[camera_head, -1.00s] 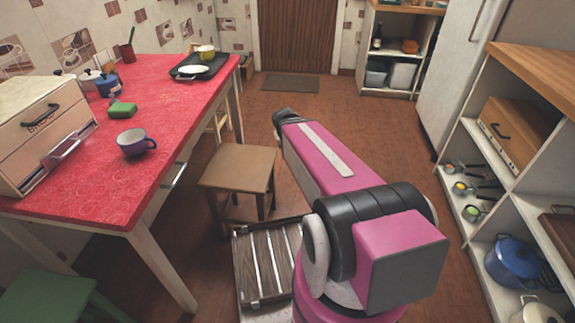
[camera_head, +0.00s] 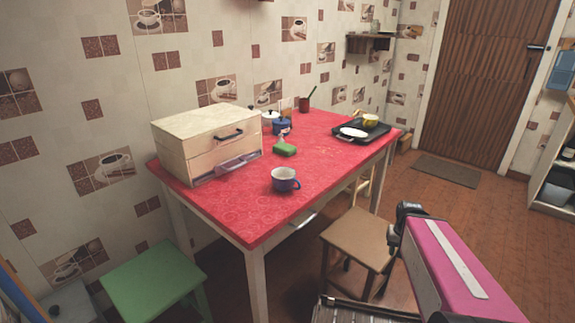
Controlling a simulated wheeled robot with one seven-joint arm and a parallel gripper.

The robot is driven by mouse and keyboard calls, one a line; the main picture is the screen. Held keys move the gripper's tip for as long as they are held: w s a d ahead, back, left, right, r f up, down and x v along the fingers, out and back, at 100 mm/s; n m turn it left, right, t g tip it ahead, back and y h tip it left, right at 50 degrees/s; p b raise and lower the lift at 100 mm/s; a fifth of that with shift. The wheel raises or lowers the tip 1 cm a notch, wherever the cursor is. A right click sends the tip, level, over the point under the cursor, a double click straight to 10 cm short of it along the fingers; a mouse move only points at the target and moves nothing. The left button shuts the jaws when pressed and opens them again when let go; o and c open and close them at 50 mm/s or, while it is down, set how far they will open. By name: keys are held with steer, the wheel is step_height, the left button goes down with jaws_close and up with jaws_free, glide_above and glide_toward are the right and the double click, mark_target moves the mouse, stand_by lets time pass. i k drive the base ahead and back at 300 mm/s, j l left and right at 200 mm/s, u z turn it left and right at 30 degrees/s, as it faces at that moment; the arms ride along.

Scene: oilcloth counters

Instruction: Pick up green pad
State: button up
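The green pad (camera_head: 285,150) is a small block lying on the red tabletop (camera_head: 235,208), near the middle of the table. It lies to the right of the wooden drawer box and behind the blue-and-white mug. A small object stands close behind it, too small to make out. My arm shows at the lower right, well away from the pad. No gripper fingers can be made out.
A blue-and-white mug (camera_head: 285,180) stands in front of the pad. The drawer box (camera_head: 207,145) is left of it; pots (camera_head: 281,126) stand behind. A dark tray (camera_head: 372,137) is at the right end. A brown stool (camera_head: 357,238) and green stool (camera_head: 150,278) stand by the table.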

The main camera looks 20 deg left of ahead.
mark_target(285, 150)
steer(key=u, duration=1.1)
